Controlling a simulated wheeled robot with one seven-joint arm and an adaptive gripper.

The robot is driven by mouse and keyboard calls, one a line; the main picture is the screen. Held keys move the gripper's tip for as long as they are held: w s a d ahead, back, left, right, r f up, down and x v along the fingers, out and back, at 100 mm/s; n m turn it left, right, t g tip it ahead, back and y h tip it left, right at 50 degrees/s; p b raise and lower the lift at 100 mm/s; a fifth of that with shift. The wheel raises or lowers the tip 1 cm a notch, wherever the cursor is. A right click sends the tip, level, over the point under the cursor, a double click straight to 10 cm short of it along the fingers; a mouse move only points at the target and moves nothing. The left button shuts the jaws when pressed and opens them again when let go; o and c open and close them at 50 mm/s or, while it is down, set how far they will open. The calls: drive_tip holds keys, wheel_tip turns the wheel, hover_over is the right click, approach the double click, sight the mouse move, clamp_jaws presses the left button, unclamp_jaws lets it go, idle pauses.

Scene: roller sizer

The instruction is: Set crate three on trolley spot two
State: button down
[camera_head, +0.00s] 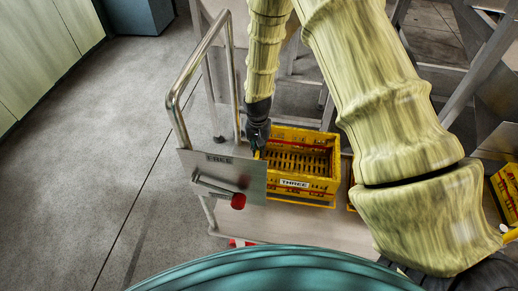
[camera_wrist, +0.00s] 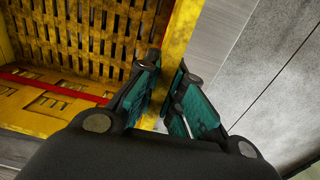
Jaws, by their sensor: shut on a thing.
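The yellow crate labelled THREE (camera_head: 322,186) is upright and looks empty, with slotted walls and floor. It is at or just over the metal deck of the trolley (camera_head: 285,222), near the handle end; I cannot tell whether it touches the deck. My gripper (camera_head: 258,146) is at the crate's left side. In the wrist view, my gripper (camera_wrist: 170,80) is shut on the crate's yellow rim (camera_wrist: 182,32), one finger on each side of the wall. Spot markings on the deck are not readable.
The trolley's bent tube handle (camera_head: 178,95) rises at the left, with a plate marked FREE (camera_head: 220,172) and a red knob (camera_head: 238,201). Part of another yellow crate (camera_head: 508,190) shows at the far right. A metal frame stands behind. Grey floor (camera_head: 95,150) is clear at left.

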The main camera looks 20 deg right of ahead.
drive_tip(key=shift+f, duration=0.1)
drive_tip(key=c, duration=1.5)
unclamp_jaws()
drive_tip(key=shift+c, duration=0.2)
wheel_tip(320, 180, up, 12)
drive_tip(key=p, duration=0.2)
drive_tip(key=shift+a, duration=0.1)
